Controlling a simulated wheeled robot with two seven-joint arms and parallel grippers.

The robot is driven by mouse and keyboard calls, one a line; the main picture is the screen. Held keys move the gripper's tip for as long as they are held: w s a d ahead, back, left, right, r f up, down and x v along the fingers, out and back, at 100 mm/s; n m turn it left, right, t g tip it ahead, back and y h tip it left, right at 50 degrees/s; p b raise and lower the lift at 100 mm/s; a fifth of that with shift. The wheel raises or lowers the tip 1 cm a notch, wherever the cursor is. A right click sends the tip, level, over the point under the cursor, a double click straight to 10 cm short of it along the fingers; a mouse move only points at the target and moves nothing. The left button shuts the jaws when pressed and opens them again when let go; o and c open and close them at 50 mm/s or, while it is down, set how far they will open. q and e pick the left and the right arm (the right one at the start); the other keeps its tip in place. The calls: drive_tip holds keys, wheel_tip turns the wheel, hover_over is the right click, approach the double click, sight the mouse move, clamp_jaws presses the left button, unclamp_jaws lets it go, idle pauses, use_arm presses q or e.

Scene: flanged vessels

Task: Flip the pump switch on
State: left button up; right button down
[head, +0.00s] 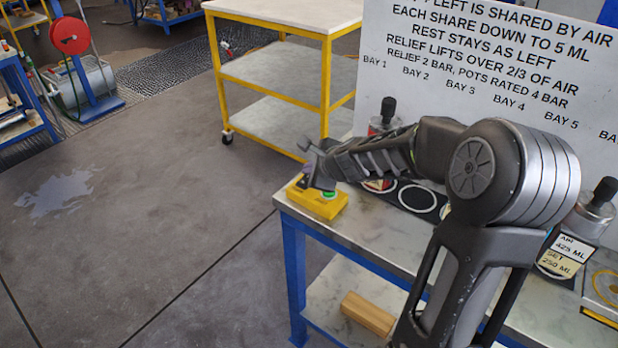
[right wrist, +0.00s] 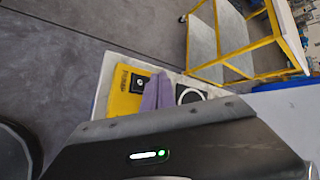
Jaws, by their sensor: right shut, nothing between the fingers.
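The yellow pump switch box (head: 322,206) sits at the left end of the blue-framed bench, with a green round part on its top. In the right wrist view the same box (right wrist: 124,103) shows lettering and a black square switch plate (right wrist: 138,83). My right gripper (head: 314,186) is shut and empty, its fingertips pointing down at the box top. In the right wrist view its purple fingers (right wrist: 157,93) are together just right of the switch plate. I cannot tell if they touch the box. The fingers hide part of the box. My left gripper is not in view.
Vessels with black tops stand on the bench, one (head: 388,112) behind my forearm and one (head: 596,208) at right. A white sign (head: 490,75) rises behind. A wooden block (head: 367,313) lies on the lower shelf. A yellow cart (head: 290,50) stands beyond; floor at left is open.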

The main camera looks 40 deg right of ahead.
drive_tip(key=shift+f+b, duration=0.35)
idle(0.7)
drive_tip(key=shift+r, duration=0.2)
drive_tip(key=shift+a+r+p, duration=0.1)
drive_tip(key=shift+r+p, duration=0.55)
drive_tip(key=shift+p, duration=0.15)
drive_tip(key=r+p, duration=0.5)
drive_tip(key=shift+s+a, duration=0.15)
drive_tip(key=shift+a, duration=0.2)
drive_tip(key=shift+f, duration=0.1)
idle(0.3)
